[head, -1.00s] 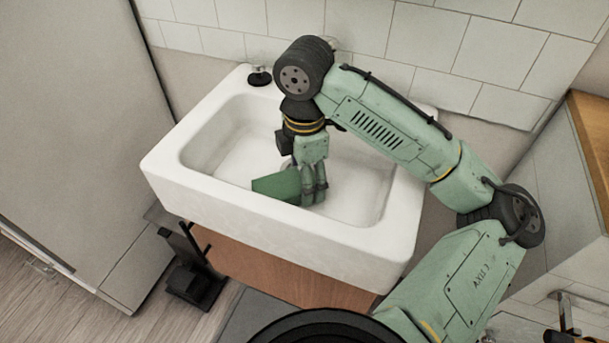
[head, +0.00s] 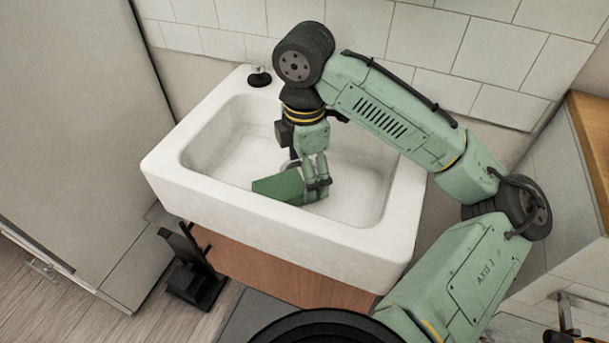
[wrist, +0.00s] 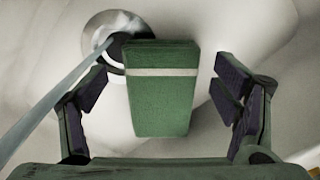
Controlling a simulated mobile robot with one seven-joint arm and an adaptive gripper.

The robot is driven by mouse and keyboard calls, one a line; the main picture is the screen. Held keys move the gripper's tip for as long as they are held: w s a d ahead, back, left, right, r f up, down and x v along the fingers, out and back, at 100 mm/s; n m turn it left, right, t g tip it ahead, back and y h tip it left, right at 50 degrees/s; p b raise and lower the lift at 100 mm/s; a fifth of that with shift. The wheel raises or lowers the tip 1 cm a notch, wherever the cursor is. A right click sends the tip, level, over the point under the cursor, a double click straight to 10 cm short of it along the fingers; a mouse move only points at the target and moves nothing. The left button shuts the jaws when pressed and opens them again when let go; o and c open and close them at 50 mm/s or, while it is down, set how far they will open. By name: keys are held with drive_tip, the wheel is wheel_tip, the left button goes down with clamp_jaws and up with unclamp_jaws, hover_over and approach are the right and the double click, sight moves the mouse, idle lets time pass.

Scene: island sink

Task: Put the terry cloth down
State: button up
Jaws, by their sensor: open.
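The terry cloth (head: 280,187) is a green folded block in the white sink (head: 180,205), near its front wall. In the wrist view the cloth (wrist: 160,95) shows a pale stripe across it and lies between my two spread fingers, with a gap on each side. My gripper (head: 318,187) points down into the sink at the cloth's right end. It also shows in the wrist view (wrist: 163,105), open. The fingers hide part of the cloth in the head view. Whether the cloth rests fully on the sink bottom is hard to tell.
A round metal drain (wrist: 115,35) lies beside the cloth. A dark-topped fitting (head: 259,76) stands on the sink's back left corner. Tiled wall (head: 440,45) rises behind, and a tall grey cabinet (head: 75,120) stands at left. The sink's right side is clear.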

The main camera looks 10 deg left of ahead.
wheel_tip(320, 180, up, 10)
drive_tip(key=shift+p, duration=0.3)
idle(0.4)
